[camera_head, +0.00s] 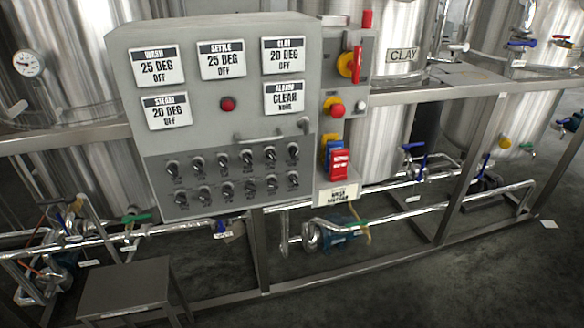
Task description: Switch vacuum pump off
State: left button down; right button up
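A grey control panel (215,60) stands upright at the centre left, with white displays reading WASH, SETTLE, CLAY, STEAM and ALARM. Below them are two rows of black rotary switches (225,175) with labels too small to read. A narrow side panel (327,75) on its right carries a red handle (358,63) on yellow, a red button (337,110) on yellow, and a blue and red switch (339,163). A small label (338,195) under these is not clearly legible. I cannot tell which control belongs to the vacuum pump. Neither gripper shows.
A blue pump (340,236) sits low behind the metal frame (350,266). Steel tanks (395,30) stand behind, one labelled CLAY. Pipes with coloured valves run along the frame. A low metal stand (125,290) is at the lower left. The floor (430,300) at the lower right is clear.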

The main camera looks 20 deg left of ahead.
aim_at(293, 151)
jog(key=k, duration=0.4)
jog(key=u, duration=1.45)
jog(key=i, duration=0.85)
